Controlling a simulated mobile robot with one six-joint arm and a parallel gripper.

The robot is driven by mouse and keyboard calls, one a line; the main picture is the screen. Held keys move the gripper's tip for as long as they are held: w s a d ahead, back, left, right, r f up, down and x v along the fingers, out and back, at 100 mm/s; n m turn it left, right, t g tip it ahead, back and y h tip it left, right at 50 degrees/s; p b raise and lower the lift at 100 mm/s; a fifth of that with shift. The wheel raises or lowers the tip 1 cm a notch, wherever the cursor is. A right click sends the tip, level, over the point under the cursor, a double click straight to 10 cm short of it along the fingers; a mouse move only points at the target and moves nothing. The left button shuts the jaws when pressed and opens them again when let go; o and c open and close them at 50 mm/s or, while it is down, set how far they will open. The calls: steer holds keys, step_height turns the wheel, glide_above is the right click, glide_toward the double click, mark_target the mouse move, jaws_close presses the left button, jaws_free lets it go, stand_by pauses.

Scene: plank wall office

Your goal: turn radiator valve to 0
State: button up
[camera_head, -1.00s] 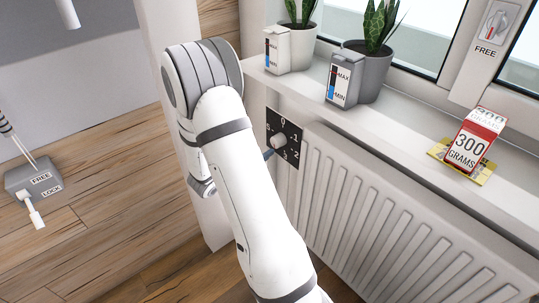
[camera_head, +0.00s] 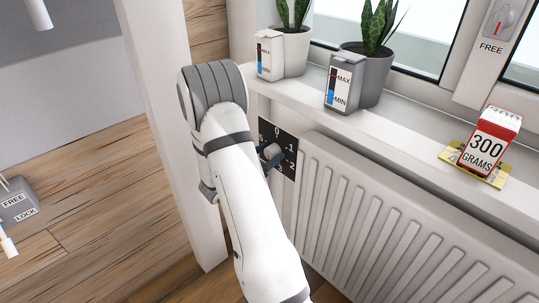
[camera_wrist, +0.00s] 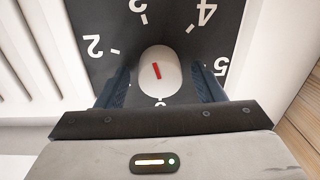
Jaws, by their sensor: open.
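The radiator valve is a pale round knob (camera_head: 272,151) on a black dial plate (camera_head: 290,158) beside the radiator. My gripper (camera_head: 273,160) is at the knob, with its other parts mostly hidden by my arm. In the wrist view the dial appears upside down. The knob (camera_wrist: 172,60) carries a short red mark, slightly tilted, along the line between 3 and 0; I cannot tell which end points. The 2, 3, 4 and 5 show around it, and the 0 is partly hidden at the bottom. My open fingers (camera_wrist: 160,88) stand on either side of the knob's lower part; contact is unclear.
The ribbed radiator (camera_head: 400,235) is right of the dial, under the white sill (camera_head: 400,128). Two potted plants with level-marked boxes and a red-and-white 300 GRAMS box (camera_head: 488,147) stand on the sill. A white post (camera_head: 165,110) is left of my arm.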

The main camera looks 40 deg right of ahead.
steer(key=shift+c, duration=0.3)
steer(key=c, duration=0.9)
steer(key=shift+r+n+p, duration=0.1)
steer(key=shift+n+p, duration=0.2)
steer(key=shift+p, duration=0.25)
